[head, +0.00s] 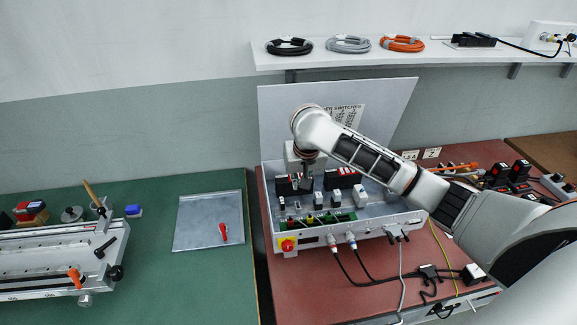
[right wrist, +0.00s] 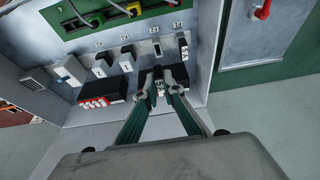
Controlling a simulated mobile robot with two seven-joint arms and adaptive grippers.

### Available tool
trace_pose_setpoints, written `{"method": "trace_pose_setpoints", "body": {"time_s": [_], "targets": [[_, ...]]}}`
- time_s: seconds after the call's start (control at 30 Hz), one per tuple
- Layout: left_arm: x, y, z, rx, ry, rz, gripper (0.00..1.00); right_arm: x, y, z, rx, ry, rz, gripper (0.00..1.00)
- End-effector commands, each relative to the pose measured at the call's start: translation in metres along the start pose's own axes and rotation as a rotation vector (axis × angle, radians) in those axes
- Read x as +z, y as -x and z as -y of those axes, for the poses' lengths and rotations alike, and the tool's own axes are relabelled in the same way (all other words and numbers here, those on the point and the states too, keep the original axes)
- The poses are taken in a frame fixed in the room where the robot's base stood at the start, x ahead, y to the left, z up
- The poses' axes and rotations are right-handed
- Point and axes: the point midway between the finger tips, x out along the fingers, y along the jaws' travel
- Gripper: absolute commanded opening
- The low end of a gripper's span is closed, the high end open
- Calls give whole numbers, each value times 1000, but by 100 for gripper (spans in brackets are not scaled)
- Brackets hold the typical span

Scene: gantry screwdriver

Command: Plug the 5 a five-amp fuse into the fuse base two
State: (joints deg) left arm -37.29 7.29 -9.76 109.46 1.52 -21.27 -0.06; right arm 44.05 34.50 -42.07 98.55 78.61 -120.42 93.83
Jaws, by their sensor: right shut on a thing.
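My right gripper (head: 306,184) is over the left part of the open electrical box (head: 365,226). In the right wrist view its two fingers (right wrist: 161,84) are closed around a small dark piece with a white label, which looks like the fuse (right wrist: 160,88). The fingers hide most of it. A black base block (right wrist: 142,76) is right behind the fingertips; I cannot tell whether the piece touches it. A second black block with red and white markings (right wrist: 101,100) sits beside it; it also shows in the head view (head: 343,178). I cannot read which base is number two. My left gripper is out of view.
A row of numbered switches (right wrist: 126,58) and a green terminal strip (head: 317,220) lie close to the gripper. The box's raised lid (head: 277,112) stands behind. A metal plate with a red-handled tool (head: 223,232) lies on the green table (head: 160,285), which has free room.

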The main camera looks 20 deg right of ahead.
Motion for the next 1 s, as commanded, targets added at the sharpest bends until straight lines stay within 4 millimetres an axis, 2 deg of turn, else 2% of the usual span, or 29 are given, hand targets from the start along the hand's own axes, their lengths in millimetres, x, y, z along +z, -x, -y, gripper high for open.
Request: {"method": "trace_pose_setpoints", "body": {"time_s": [0.27,0.57,1.0], "targets": [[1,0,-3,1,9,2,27,3,-6,0,0,0,1,0],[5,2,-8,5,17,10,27,12,-30,0,1,-1,2,0],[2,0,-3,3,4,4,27,22,-59,0,1,0,1,0]]}}
